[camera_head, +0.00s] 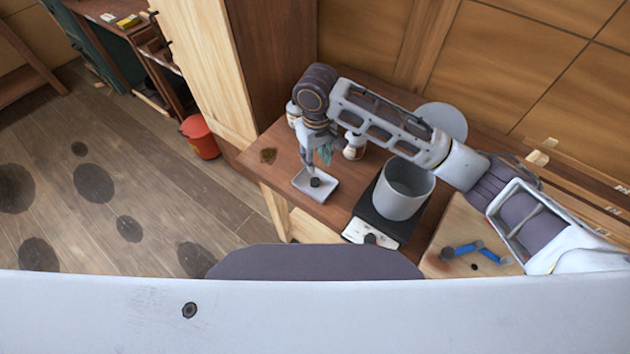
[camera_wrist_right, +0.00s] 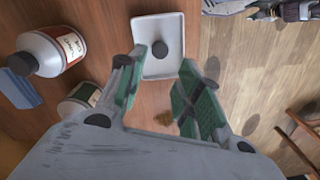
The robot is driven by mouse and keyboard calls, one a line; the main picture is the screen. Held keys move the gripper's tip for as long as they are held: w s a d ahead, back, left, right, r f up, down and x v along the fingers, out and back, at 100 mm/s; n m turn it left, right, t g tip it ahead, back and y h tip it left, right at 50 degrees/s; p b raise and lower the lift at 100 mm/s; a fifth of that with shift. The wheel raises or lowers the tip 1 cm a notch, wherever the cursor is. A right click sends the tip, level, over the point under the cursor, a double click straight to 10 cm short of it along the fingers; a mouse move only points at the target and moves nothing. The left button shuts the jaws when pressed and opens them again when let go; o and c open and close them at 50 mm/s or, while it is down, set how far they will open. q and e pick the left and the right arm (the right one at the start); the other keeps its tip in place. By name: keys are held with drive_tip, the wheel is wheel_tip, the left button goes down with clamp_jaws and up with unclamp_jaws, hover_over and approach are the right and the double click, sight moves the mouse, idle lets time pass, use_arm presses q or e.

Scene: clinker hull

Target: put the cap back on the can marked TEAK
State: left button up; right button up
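A small dark cap (camera_head: 315,182) lies in a shallow white tray (camera_head: 328,190) on the wooden bench. Both the cap (camera_wrist_right: 160,48) and the tray (camera_wrist_right: 158,20) also show in the right wrist view. My right gripper (camera_head: 318,160) points down above the tray, its green-padded fingers (camera_wrist_right: 163,85) apart with nothing between them. In the wrist view a white can with a red label (camera_wrist_right: 68,45) wears a dark cap. A second can with a dark label (camera_wrist_right: 82,97) is partly hidden by my gripper; its top is not visible. I cannot read either label. My left gripper is not in view.
A grey pot (camera_head: 404,190) stands on a black hotplate (camera_head: 370,234) right of the tray. A round grey disc (camera_head: 442,120) is behind it. A blue tool (camera_head: 478,249) lies at the right. A red bucket (camera_head: 200,138) stands on the floor.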

hover_over(315, 181)
drive_tip(key=shift+s+d+f, duration=0.1)
drive_tip(key=shift+f, duration=1.35)
drive_tip(key=shift+s+d+f, duration=0.1)
drive_tip(key=shift+f, duration=1.35)
drive_tip(key=shift+w+a+f+p, duration=0.1)
drive_tip(key=shift+f+p, duration=0.2)
drive_tip(key=shift+f, duration=1)
drive_tip(key=shift+w+a+f+p, duration=0.1)
drive_tip(key=shift+f+p, duration=0.15)
drive_tip(key=shift+f, duration=1.05)
drive_tip(key=shift+c, duration=1.4)
drive_tip(key=shift+r, duration=0.15)
wheel_tip(315, 181, up, 10)
drive_tip(key=shift+b, duration=0.45)
